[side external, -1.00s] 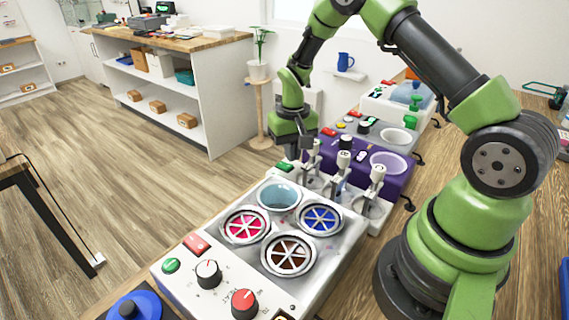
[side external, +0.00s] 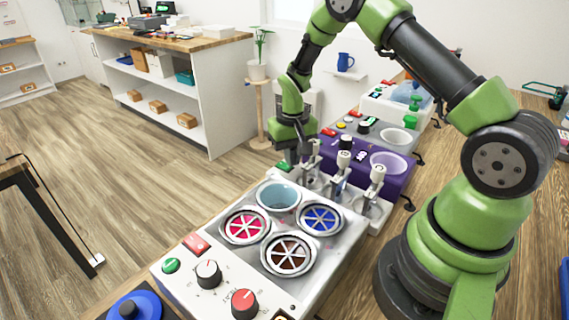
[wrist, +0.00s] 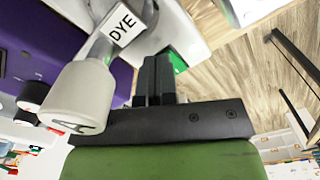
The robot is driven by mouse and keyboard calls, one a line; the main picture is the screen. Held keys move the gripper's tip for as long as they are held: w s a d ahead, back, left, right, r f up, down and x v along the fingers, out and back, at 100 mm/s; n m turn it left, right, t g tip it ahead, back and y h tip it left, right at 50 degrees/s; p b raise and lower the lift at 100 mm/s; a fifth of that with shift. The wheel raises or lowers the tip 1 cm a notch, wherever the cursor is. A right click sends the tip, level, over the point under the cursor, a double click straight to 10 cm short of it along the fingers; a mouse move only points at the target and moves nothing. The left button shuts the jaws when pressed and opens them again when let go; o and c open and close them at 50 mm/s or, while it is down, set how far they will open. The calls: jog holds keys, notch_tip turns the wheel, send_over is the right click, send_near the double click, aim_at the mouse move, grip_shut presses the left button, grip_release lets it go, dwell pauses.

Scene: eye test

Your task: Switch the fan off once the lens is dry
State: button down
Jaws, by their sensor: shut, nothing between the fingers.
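My gripper (side external: 291,154) is shut and empty, pointing down at the far left end of the row of white-headed dispensers. In the wrist view its dark fingertips (wrist: 156,66) are together. A green button (side external: 282,167) lies just below and left of it in the side view. In the wrist view a green patch (wrist: 177,60) shows right beside the fingertips, partly hidden by them; I cannot tell whether they touch. I cannot make out a lens or a fan for certain.
A dispenser marked DYE (wrist: 118,27) stands close beside my fingers. In front is a white machine (side external: 185,285) with pink, blue and brown round wells, an open pale-blue well (side external: 279,196) and knobs. A purple unit (side external: 398,183) stands behind the dispensers.

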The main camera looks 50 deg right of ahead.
jog(key=shift+f, duration=0.6)
dwell(0.3)
notch_tip(320, 180, up, 7)
dwell(0.7)
jog(key=shift+r, duration=0.1)
jog(key=s+a+r+t, duration=0.2)
jog(key=s+a+r, duration=0.1)
jog(key=r, duration=0.5)
jog(key=s+a+r+t, duration=0.1)
jog(key=s+a+r, duration=0.2)
jog(key=r, duration=0.5)
jog(key=s+a+r+n+t+y, duration=0.1)
jog(key=s+a+r+t, duration=0.1)
jog(key=s, duration=0.5)
jog(key=s+a+r+n+t+y, duration=0.1)
jog(key=s+a+r+t, duration=0.1)
jog(key=s+a, duration=0.2)
jog(key=s, duration=0.3)
jog(key=shift+r, duration=0.2)
